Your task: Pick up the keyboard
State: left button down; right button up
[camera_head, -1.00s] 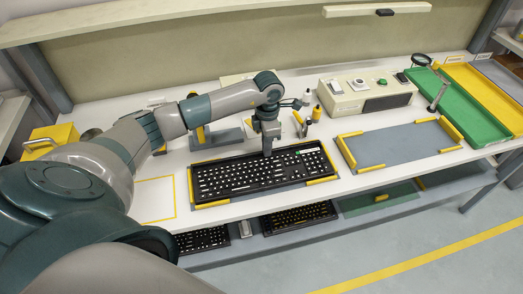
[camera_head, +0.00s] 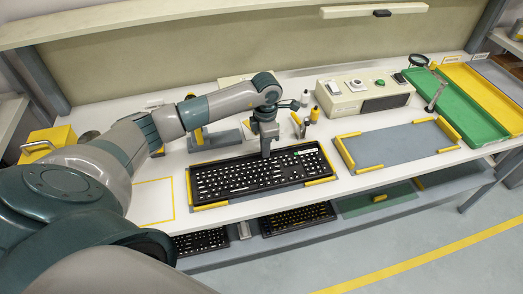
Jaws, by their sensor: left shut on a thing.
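The black keyboard (camera_head: 240,179) with pale key markings sits at a yellow-cornered fixture (camera_head: 321,181) on the white bench. My left gripper (camera_head: 266,153) points down at the keyboard's far edge, right of its middle, and is shut on it. The fingertips are small and partly hidden at the edge. I cannot tell whether the keyboard is clear of the fixture. My right gripper is not in view.
A grey pad with yellow corners (camera_head: 388,145) lies empty to the right. Behind it is a beige control box (camera_head: 362,95). Green (camera_head: 459,112) and yellow (camera_head: 485,95) trays stand at far right. More keyboards (camera_head: 298,218) lie on the lower shelf.

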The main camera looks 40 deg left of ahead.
pick_arm(q)
jog(key=shift+r, duration=0.15)
jog(key=shift+r+b, duration=0.55)
jog(key=shift+r, duration=0.05)
notch_tip(320, 180, up, 2)
jog(key=shift+w+r+b, duration=0.1)
jog(key=shift+r+b, duration=0.1)
jog(key=shift+b, duration=0.55)
jog(key=s+d+r+b, duration=0.1)
jog(key=d+r+b, duration=0.1)
jog(key=d, duration=0.3)
jog(key=d+r+b, duration=0.2)
jog(key=d+r, duration=0.3)
jog(key=d, duration=0.1)
jog(key=shift+s+d, duration=0.3)
jog(key=shift+s, duration=0.05)
jog(key=c, duration=2.5)
grip_release()
jog(key=shift+r, duration=0.1)
grip_shut()
